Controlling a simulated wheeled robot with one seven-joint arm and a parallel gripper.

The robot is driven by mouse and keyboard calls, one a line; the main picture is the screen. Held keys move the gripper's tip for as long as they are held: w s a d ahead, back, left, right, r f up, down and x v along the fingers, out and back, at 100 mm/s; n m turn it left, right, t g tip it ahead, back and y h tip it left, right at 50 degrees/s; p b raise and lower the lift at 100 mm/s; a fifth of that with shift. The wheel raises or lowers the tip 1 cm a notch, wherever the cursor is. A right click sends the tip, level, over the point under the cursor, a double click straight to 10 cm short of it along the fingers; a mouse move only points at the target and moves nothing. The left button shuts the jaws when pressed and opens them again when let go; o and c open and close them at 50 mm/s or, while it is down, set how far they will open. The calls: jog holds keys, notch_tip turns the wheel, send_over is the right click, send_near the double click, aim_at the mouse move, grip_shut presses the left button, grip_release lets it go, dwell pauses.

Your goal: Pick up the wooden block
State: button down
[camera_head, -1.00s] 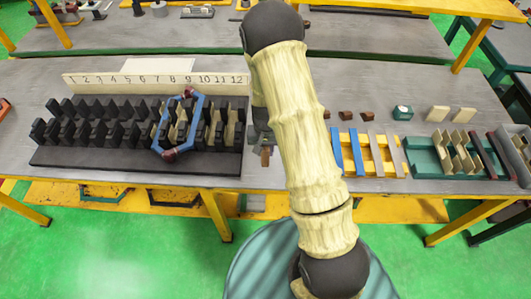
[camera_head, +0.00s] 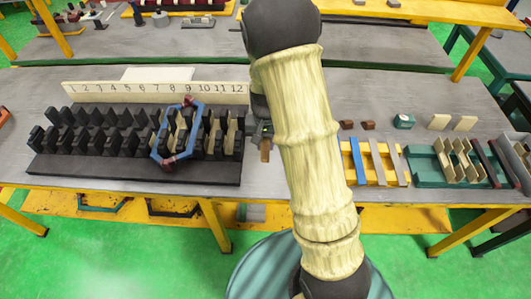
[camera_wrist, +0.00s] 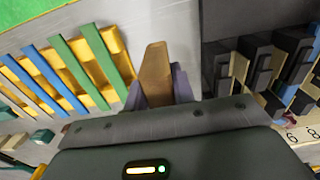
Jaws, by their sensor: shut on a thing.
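A brown wooden block (camera_wrist: 155,68) is between the two purple-grey fingers of my gripper (camera_wrist: 159,82) in the wrist view. It sticks out past the fingertips. In the head view the wooden block (camera_head: 265,152) shows at the end of my gripper (camera_head: 264,140), just right of the slotted black rack. The gripper is shut on the block and stands over the grey table, beside the rack. My arm hides part of the gripper and of the table behind it.
The black rack (camera_head: 130,168) carries a blue hexagonal coil (camera_head: 195,130); a numbered strip (camera_head: 155,93) stands behind it. Right of my arm are small brown blocks (camera_head: 368,125), a yellow rack (camera_head: 375,180) with blue and grey strips, and a green tray (camera_head: 425,172). Bare table lies between.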

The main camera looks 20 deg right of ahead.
jog(key=shift+r, duration=0.9)
